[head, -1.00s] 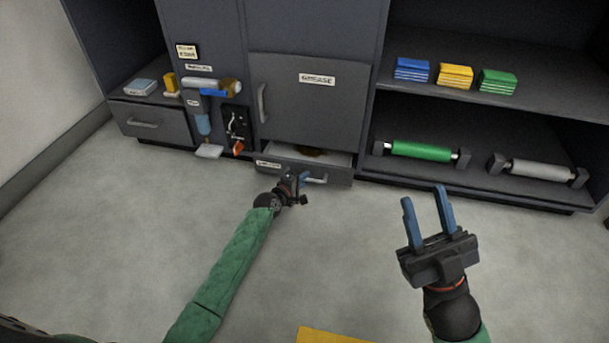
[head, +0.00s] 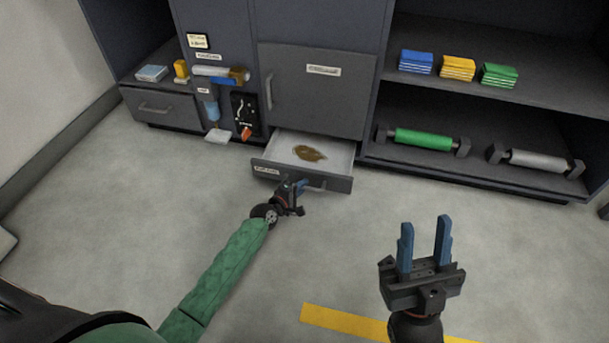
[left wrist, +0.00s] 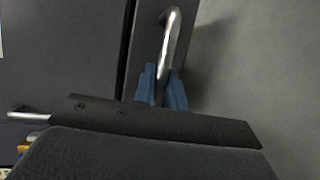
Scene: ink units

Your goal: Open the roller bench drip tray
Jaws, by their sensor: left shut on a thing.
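The drip tray (head: 285,151) is a low drawer under the door labelled GREASE, and in the head view it is pulled out, with its white inside showing. A brown stain (head: 309,153) lies on its floor. My left gripper (head: 301,188) is at the tray's front and shut on its handle. In the left wrist view, the blue fingers stand on both sides of the metal handle (left wrist: 172,40). My right gripper (head: 425,243) is open and empty over the floor, apart from the bench, with its blue fingers spread.
Another closed drawer (head: 161,109) is at the left. On the right, open shelves hold blue, yellow and green stacks, a green roller (head: 422,139) and a grey roller (head: 537,160). The floor before the bench is clear, with a yellow strip (head: 345,321).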

